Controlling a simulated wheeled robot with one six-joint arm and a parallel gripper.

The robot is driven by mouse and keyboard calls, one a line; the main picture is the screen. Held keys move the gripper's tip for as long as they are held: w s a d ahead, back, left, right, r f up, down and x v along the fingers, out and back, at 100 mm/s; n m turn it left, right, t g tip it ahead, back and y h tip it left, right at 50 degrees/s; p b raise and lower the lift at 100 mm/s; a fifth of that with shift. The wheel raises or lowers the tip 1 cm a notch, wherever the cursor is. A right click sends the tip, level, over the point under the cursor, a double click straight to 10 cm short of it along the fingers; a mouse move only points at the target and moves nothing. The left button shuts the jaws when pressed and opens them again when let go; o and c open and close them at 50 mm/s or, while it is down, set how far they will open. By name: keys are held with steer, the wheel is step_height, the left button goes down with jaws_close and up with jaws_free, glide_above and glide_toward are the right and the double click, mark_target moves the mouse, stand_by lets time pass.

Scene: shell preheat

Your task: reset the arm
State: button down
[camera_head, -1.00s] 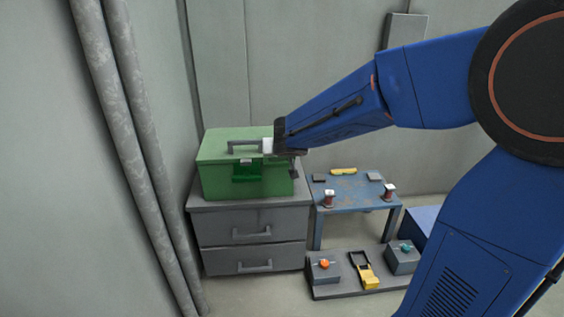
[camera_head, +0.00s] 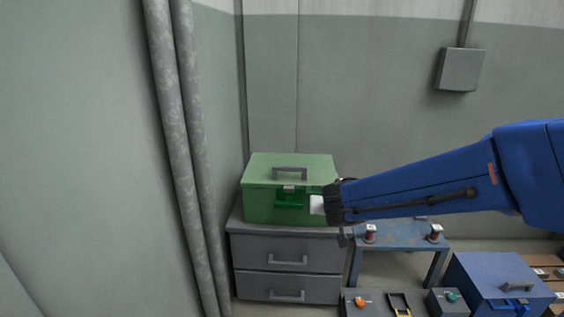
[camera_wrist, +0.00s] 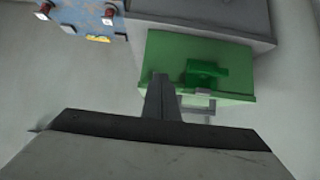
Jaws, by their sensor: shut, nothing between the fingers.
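My gripper (camera_wrist: 160,95) is shut and empty in the wrist view, its fingers together in front of the green box. In the head view my blue arm reaches in from the right, and its end lies across the right side of the green box (camera_head: 262,205). The fingers are hard to make out there. The green box is closed, with a grey handle on its lid and a green latch on its front. It also shows in the wrist view (camera_wrist: 165,50). I cannot tell whether the gripper touches it.
The box stands on a grey drawer cabinet (camera_head: 250,250). A blue table (camera_head: 400,238) with red-and-white spools stands to its right. A blue box (camera_head: 480,270) and a low board with an orange knob (camera_head: 360,302) are in front. Pipes (camera_head: 180,130) run along the left wall.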

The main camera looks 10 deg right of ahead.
steer(key=s+d+r+g+h, duration=0.2)
steer(key=s+d+r+g, duration=0.1)
steer(key=s+d, duration=0.95)
steer(key=s+a+f+n+g+y, duration=0.1)
steer(key=s+a+y, duration=0.1)
steer(key=s, duration=0.6)
steer(key=s+a+n+g+y, duration=0.1)
steer(key=s+a+y, duration=0.1)
steer(key=s+a, duration=0.3)
steer(key=s, duration=0.4)
steer(key=shift+f, duration=0.35)
